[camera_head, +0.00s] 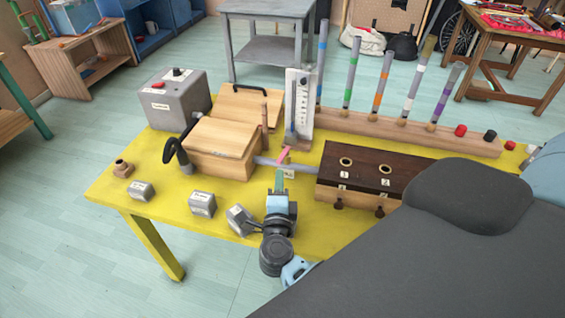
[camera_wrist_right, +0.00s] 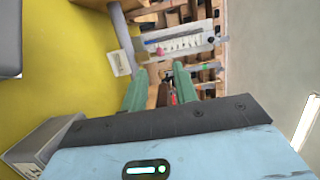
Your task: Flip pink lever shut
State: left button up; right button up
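The pink lever (camera_head: 283,156) sits on a grey pipe (camera_head: 300,168) between the light wooden box and the dark-topped box. In the head view it tilts up to the right, just beyond my right gripper's fingertips (camera_head: 280,176); whether they touch cannot be told. In the right wrist view a small pink part (camera_wrist_right: 159,51) shows beyond the fingers, probably the lever. My right gripper (camera_wrist_right: 160,78) has its two green fingers apart, with nothing clearly held between them. My left gripper is not in view.
The light wooden box (camera_head: 222,145) stands left of the gripper, the dark-topped box (camera_head: 370,168) right. A gauge panel (camera_head: 299,105) rises behind. Small grey blocks (camera_head: 203,203) lie along the front.

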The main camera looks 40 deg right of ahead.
aim_at(281, 162)
jog(key=shift+x, duration=3.95)
grip_shut()
